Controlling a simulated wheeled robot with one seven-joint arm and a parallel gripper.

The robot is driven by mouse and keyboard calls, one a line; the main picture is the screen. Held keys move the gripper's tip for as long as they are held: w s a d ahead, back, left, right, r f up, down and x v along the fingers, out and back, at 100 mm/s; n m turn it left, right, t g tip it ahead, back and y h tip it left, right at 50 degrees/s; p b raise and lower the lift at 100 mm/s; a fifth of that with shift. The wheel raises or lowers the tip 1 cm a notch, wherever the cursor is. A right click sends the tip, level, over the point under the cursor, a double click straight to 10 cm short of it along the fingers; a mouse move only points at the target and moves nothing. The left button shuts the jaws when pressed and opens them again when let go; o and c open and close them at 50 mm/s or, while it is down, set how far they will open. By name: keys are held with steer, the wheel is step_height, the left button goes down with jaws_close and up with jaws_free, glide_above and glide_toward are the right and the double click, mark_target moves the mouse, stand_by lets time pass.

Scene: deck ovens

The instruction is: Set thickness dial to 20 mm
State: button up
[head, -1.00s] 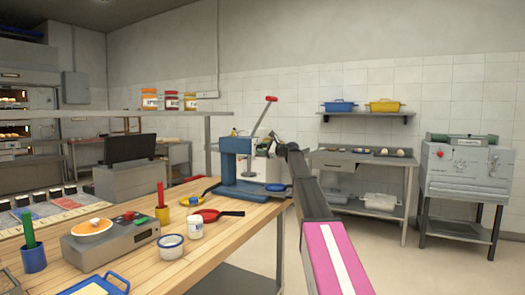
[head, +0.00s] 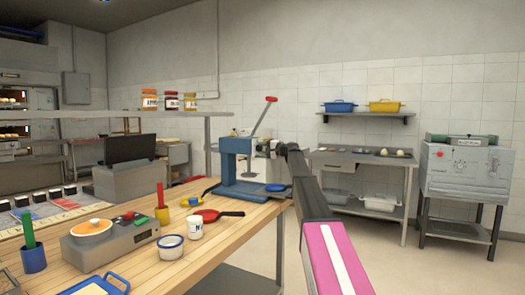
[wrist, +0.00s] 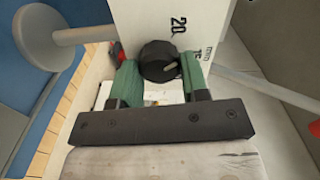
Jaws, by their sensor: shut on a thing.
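In the wrist view, a black round dial (wrist: 158,60) sits on a white panel (wrist: 145,18) printed with "20" and, at its right, partly hidden lettering that includes "mm". A pale pointer mark shows on the dial's right side; I cannot tell its exact setting. My gripper (wrist: 160,78) has two green fingers, one on each side of the dial, and is shut on it. In the head view the gripper and dial are mostly hidden behind my arm, near the blue press-like stand (head: 236,165) with a red-tipped lever.
A grey disc on a rod (wrist: 40,38) stands close at the wrist view's upper left. In the head view, the wooden table (head: 205,240) holds a red pan (head: 210,214), a white jar (head: 195,229) and a scale (head: 110,240).

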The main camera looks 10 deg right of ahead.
steer(key=shift+s+n, duration=0.1)
steer(key=shift+n, duration=2.1)
steer(key=o, duration=0.9)
steer(key=v, duration=1)
steer(key=shift+s+d, duration=0.2)
steer(key=shift+d, duration=0.1)
